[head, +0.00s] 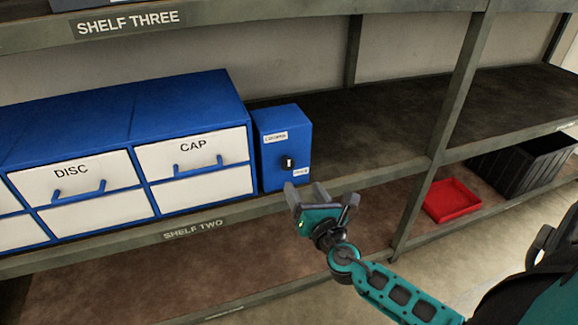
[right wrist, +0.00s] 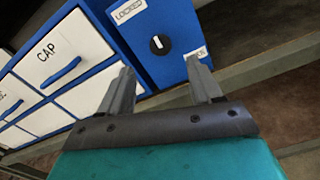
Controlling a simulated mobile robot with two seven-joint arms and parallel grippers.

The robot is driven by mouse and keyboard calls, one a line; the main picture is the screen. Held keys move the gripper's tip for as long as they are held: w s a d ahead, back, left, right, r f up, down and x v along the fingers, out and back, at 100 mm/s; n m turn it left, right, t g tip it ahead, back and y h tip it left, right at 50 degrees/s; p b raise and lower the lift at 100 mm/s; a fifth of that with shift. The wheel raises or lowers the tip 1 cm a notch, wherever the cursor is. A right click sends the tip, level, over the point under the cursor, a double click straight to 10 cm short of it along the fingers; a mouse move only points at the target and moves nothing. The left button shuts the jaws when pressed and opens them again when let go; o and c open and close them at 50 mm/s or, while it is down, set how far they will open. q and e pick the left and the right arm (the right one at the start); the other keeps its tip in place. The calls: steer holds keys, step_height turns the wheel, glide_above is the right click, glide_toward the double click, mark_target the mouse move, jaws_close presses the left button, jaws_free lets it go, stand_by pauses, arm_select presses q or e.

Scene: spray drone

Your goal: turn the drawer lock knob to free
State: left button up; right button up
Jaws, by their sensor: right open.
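The lock knob (head: 288,161) is a small black round knob with a white mark, on the front of a blue box (head: 307,135) at the right end of the drawer unit. In the right wrist view the knob (right wrist: 159,44) shows above and between my fingers, with its white mark near upright. A second label (right wrist: 196,55) below right is partly hidden by a finger. My right gripper (head: 321,192) is open and empty, in front of and below the knob, apart from it. My left gripper is not in view.
The blue and white drawer unit (head: 130,106) with DISC and CAP drawers stands left of the box on shelf two. The shelf right of the box is bare. A shelf post (head: 448,130), a red tray (head: 452,200) and a black crate (head: 525,163) are further right.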

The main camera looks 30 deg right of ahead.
mark_target(289, 165)
steer(key=x, duration=1)
steer(key=shift+a+b, duration=0.1)
steer(key=shift+b, duration=0.3)
steer(key=shift+c, duration=0.5)
steer(key=c, duration=0.9)
steer(key=shift+c, duration=0.2)
